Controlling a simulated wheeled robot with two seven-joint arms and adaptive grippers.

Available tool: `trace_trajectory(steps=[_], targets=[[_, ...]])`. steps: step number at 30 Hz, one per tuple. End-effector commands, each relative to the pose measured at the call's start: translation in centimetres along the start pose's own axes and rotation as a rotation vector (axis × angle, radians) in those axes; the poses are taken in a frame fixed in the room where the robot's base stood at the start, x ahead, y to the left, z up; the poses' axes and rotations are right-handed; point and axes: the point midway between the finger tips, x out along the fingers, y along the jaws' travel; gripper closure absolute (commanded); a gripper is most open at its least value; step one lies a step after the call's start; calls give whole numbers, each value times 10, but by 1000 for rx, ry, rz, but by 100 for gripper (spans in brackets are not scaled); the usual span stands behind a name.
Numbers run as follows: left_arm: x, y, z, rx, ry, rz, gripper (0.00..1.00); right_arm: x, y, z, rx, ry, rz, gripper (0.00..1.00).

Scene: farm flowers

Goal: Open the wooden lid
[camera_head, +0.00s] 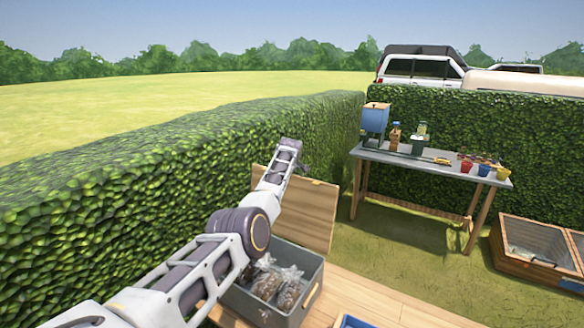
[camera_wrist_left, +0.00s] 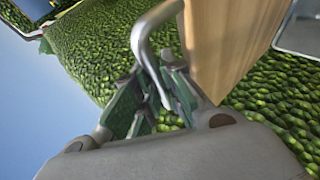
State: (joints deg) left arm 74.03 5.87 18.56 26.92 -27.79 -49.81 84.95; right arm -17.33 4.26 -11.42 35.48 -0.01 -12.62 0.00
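The wooden lid (camera_head: 308,208) stands raised and tilted at the back of a grey box (camera_head: 312,268), so the box is open. Clear bags of brown contents (camera_head: 268,282) lie inside it. In the left wrist view the lid's wooden edge (camera_wrist_left: 228,45) is close beside my left gripper (camera_wrist_left: 155,98). A bent metal handle (camera_wrist_left: 143,52) passes between its green fingers, which look closed on it. In the head view my left arm crosses the box and part of the lid, and its fingers cannot be made out. My right gripper is not in view.
A hedge (camera_head: 180,165) runs close along the left and behind the lid. A grey-topped table (camera_head: 405,158) with a blue container (camera_head: 375,118), bottles and small pots stands back right. A wooden cold frame (camera_head: 535,245) is at the right. Grass between them is clear.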

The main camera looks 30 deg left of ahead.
Motion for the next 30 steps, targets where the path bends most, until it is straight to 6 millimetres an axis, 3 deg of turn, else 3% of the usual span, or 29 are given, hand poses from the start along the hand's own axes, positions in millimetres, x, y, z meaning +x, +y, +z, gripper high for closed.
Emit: trace_trajectory(steps=[4, 14, 30], targets=[[0, 0, 0, 1, 0, 0, 68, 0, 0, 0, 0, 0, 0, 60], [0, -1, 0, 2, 0, -2, 68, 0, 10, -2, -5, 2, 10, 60], [-9, 0, 1, 3, 1, -1, 68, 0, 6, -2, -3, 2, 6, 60]])
